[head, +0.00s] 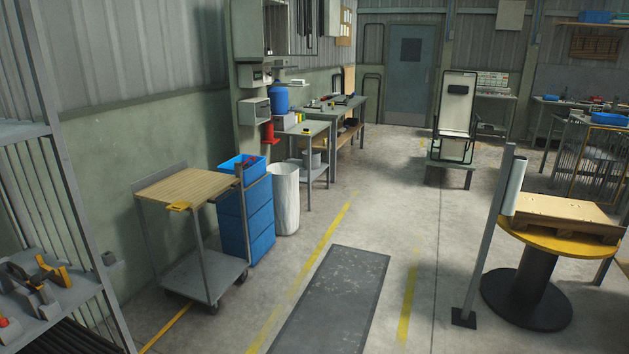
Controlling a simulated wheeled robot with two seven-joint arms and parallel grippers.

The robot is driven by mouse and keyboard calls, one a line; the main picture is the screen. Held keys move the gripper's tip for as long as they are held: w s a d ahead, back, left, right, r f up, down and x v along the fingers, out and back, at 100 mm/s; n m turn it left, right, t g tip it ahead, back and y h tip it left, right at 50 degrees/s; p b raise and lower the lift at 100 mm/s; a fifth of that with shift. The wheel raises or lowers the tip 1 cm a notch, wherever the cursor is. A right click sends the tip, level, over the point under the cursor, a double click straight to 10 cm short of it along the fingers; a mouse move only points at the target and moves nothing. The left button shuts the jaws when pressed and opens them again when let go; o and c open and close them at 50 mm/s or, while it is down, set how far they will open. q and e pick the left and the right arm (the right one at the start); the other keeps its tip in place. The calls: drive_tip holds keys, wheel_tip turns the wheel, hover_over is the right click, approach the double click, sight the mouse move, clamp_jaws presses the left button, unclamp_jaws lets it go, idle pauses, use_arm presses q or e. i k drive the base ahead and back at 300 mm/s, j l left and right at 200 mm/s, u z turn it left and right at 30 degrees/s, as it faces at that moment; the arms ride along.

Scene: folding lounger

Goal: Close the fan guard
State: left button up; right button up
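I cannot make out a fan or a fan guard in the head view. A folding lounger (456,112), with a pale panel, a dark frame and a small black pad near its top, stands upright on a low bench (450,166) at the back. Whether it is folded fully is too small to tell. Neither of my grippers is in view.
A wood-topped cart (187,187) stands at the left beside blue stacked crates (247,228) and a white bin (285,198). A grey post (487,235) and a yellow round table (525,237) stand at the right. The floor around the dark mat (330,300) is clear.

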sight(288, 26)
drive_tip(key=i+z, duration=0.2)
drive_tip(key=i, duration=1.5)
drive_tip(key=i+l, duration=0.1)
drive_tip(key=i, duration=1.65)
drive_tip(key=j+u, duration=0.05)
